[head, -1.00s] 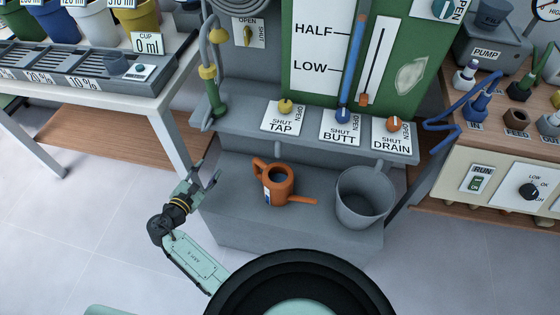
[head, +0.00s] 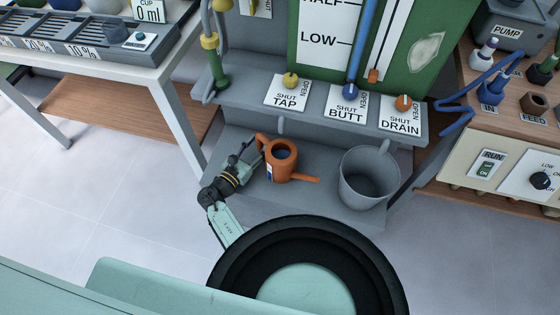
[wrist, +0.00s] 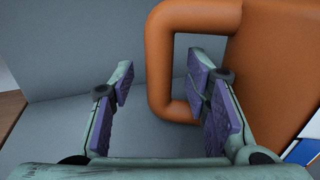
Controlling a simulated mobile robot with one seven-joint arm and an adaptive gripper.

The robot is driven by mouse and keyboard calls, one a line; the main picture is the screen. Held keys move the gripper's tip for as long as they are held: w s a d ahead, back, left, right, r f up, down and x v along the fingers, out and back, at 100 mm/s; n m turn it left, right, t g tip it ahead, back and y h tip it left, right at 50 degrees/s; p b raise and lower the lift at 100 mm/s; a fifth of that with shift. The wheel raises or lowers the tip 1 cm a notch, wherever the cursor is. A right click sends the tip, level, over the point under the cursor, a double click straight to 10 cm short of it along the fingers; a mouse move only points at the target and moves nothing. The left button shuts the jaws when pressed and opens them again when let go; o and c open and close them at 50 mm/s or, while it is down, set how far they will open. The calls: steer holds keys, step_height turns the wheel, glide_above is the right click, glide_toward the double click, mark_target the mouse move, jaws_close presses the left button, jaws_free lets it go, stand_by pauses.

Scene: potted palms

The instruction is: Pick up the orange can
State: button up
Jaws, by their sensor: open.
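The orange can (head: 281,164) is a watering can with a spout to the right and a loop handle on its left. It stands upright on the grey step, left of a grey bucket. My gripper (head: 250,152) is at the can's left side, by the handle. In the wrist view the open gripper (wrist: 160,90) has its jaws spread, with the handle (wrist: 160,60) reaching between them from the right. The right finger overlaps the opening of the handle loop. The can's body (wrist: 275,60) fills the right side. I cannot tell whether a finger touches it.
The grey bucket (head: 369,180) stands close to the right of the can's spout. A ledge with tap, butt and drain knobs (head: 346,110) is above and behind. A white table (head: 160,85) stands at left, and a control bench (head: 490,160) at right.

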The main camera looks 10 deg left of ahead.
steer(key=shift+w+d, duration=0.2)
steer(key=shift+w, duration=0.4)
steer(key=shift+c, duration=0.5)
jaws_close()
steer(key=shift+r, duration=0.1)
